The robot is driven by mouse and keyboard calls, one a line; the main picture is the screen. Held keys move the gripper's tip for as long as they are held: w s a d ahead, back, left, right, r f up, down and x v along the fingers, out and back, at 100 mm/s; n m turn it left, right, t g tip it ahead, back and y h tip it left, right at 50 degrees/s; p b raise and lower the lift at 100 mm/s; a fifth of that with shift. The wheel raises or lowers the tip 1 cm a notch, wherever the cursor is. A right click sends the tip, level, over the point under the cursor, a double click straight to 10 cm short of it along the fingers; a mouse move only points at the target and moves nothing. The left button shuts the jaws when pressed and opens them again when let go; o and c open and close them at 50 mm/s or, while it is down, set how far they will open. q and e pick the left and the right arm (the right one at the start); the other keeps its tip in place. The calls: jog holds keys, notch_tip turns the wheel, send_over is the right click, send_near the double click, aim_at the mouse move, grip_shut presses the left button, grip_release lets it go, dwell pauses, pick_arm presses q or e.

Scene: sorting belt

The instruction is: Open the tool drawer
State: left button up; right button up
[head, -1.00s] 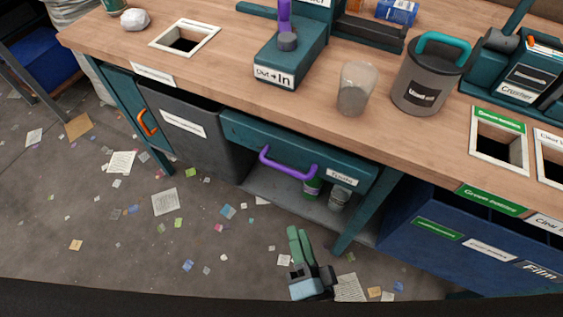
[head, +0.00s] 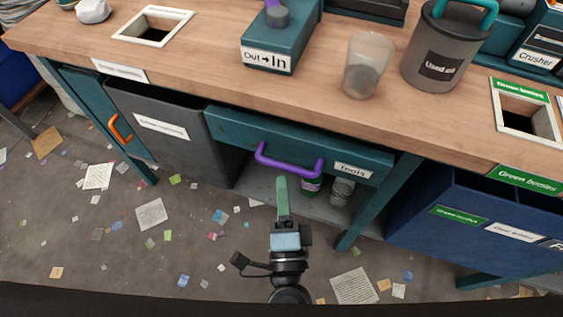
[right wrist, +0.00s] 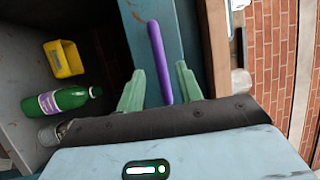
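The tool drawer (head: 240,127) is a teal front under the wooden bench top, with a white label reading "tools" at its right end. It looks shut. Its purple bar handle (head: 290,163) sticks out from the front. My right gripper (head: 282,184) is just below and in front of the handle in the head view. In the right wrist view its two green fingers (right wrist: 160,92) are apart, and the purple handle (right wrist: 158,60) appears between and beyond them. I cannot tell whether they touch it. My left gripper is not in view.
Below the drawer is an open shelf with a green bottle (right wrist: 64,101), a jar (head: 341,190) and a yellow container (right wrist: 63,59). A grey bin (head: 170,130) is at left, a blue bin (head: 440,212) at right. A clear cup (head: 367,68) stands on the bench.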

aim_at(281, 164)
jog(key=x, duration=0.5)
jog(key=shift+w, duration=0.4)
grip_shut()
